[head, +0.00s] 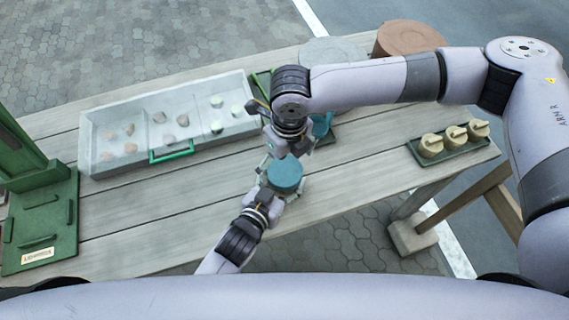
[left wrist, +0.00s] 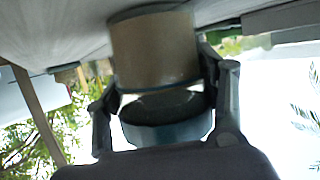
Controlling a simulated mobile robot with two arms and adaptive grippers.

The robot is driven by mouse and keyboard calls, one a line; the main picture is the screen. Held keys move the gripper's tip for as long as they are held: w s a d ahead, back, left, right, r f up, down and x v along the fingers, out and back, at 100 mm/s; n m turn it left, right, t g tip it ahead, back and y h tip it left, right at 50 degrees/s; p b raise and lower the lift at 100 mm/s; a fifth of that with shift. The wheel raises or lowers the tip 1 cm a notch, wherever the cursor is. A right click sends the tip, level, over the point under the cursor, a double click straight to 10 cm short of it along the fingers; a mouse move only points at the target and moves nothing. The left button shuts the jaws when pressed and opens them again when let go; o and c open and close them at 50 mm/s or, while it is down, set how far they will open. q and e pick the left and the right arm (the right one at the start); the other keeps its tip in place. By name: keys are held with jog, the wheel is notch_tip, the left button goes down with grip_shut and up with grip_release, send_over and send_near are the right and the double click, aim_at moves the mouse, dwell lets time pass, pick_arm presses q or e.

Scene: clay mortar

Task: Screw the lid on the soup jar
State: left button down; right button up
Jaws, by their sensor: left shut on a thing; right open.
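A teal round lid (head: 285,174) shows from above in the head view, near the table's front edge. My left gripper (head: 276,186) is shut on it; its fingers sit on both sides of the lid in the left wrist view (left wrist: 165,118), where the dark hollow underside shows. A tan cylindrical jar (left wrist: 153,48) is in that view, its rim facing the lid, with a gap visible between them. The lid and grippers hide the jar in the head view. My right gripper (head: 287,147) is open just behind the lid; its fingertips are partly hidden.
A pale compartment tray (head: 205,94) with small lumps and a green handle stands at the back left. A green stand (head: 45,215) is at far left. Several tan lidded pots (head: 455,138) sit at right. A teal object (head: 320,126) is behind my right gripper. The front-left boards are clear.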

jog(key=shift+o, duration=0.4)
jog(key=shift+o, duration=0.6)
notch_tip(320, 180, up, 12)
jog(key=shift+d, duration=0.35)
jog(key=shift+s, duration=0.1)
pick_arm(q)
jog(key=shift+c, duration=1.4)
grip_release()
